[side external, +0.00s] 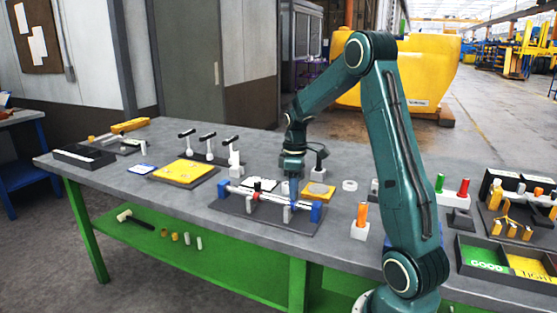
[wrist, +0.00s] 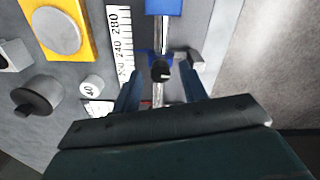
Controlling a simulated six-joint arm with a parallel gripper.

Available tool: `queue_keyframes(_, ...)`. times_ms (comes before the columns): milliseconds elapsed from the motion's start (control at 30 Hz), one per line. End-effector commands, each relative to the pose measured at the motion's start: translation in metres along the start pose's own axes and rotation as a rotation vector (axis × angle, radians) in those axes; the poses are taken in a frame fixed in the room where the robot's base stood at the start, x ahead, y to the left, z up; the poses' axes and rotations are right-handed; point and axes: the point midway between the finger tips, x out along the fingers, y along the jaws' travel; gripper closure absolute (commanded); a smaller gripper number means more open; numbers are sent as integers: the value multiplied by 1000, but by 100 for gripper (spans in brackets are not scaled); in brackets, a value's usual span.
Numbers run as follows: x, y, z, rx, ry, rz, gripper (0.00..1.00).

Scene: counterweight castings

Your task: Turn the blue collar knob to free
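A rail fixture on a dark base plate (side external: 268,214) holds a light bar between blue end blocks; the right end block (side external: 315,211) is also at the top of the wrist view (wrist: 163,7). My gripper (side external: 294,191) points down over the right part of the bar. In the wrist view its two fingers (wrist: 161,78) stand apart. A small dark knob (wrist: 161,71) shows between them, with gaps on both sides. Blue collar parts (wrist: 151,58) show around the knob. The knob's setting cannot be read. In the side view the fingers largely hide the collar.
A white scale strip (wrist: 119,40) lies beside the bar. A yellow plate with a grey disc (side external: 318,190), a white ring (side external: 349,185) and a white block with an orange peg (side external: 361,222) stand nearby. A yellow plate (side external: 185,171) is at left. The table's front edge is close to the fixture.

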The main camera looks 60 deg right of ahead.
Motion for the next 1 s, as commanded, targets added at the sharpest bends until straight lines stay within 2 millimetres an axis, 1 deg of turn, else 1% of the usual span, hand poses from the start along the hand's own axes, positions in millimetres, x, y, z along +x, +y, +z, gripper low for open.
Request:
queue_keyframes(267, -1, 0, 0, 1, -1, -1, 57)
queue_keyframes(467, -12, 0, 0, 1, 0, 1, 57)
queue_keyframes(667, -37, 0, 0, 1, 1, 2, 57)
queue_keyframes(1000, -95, 0, 0, 1, 1, 2, 57)
